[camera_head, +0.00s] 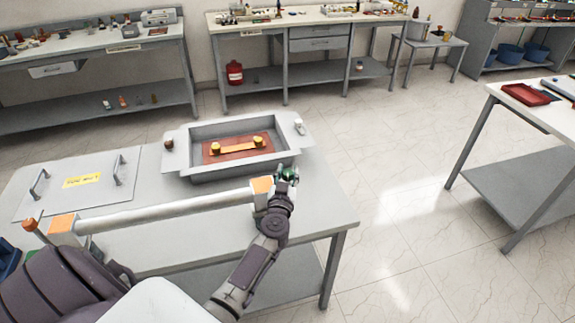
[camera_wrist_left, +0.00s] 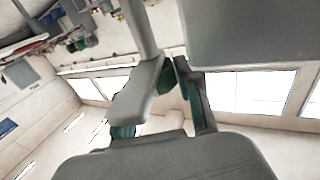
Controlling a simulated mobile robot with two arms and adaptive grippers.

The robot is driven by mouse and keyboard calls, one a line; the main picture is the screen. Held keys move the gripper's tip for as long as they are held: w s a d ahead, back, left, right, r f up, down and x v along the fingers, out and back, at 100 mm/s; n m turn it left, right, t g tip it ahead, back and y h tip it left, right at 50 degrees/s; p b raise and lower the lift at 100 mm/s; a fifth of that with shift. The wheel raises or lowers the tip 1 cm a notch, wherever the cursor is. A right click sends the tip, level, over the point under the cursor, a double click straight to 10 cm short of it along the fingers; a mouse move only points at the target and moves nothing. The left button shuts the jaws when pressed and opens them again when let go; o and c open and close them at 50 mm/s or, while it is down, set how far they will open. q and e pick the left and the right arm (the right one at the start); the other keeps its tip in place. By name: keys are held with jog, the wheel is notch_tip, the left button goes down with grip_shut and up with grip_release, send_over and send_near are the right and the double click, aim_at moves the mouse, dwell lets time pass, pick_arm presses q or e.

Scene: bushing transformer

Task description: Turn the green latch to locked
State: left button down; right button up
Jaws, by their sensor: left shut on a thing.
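The green latch (camera_head: 289,173) is at the front right corner of the open grey tank (camera_head: 232,172) on the near table. My left gripper (camera_head: 283,184) is at this corner, its fingers shut on the latch and hiding much of it. In the left wrist view, a dark green piece of the latch (camera_wrist_left: 167,88) shows between the fingers (camera_wrist_left: 172,68). I cannot tell the latch's exact angle. My right gripper is in neither view.
A grey lid with two handles (camera_head: 82,180) lies left on the near table (camera_head: 330,212). A white side table (camera_head: 540,117) stands right, with open floor between.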

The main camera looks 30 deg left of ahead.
pick_arm(q)
jog(key=shift+a+m+h, duration=0.1)
jog(key=shift+m+h, duration=0.3)
jog(key=shift+h, duration=0.2)
jog(key=shift+f+m+t+h+b, duration=0.15)
jog(key=shift+m+t+h+b, duration=0.3)
jog(key=shift+m+h, duration=0.45)
jog(key=shift+m+t+h+b, duration=0.25)
jog(key=shift+m+h+b, duration=0.25)
jog(key=shift+h, duration=0.4)
jog(key=shift+m+h+b, duration=0.4)
jog(key=shift+h+b, duration=0.3)
jog(key=shift+h, duration=0.2)
jog(key=c, duration=0.7)
grip_release()
jog(key=shift+c, duration=0.2)
jog(key=s, duration=1.2)
jog(key=shift+d, duration=0.4)
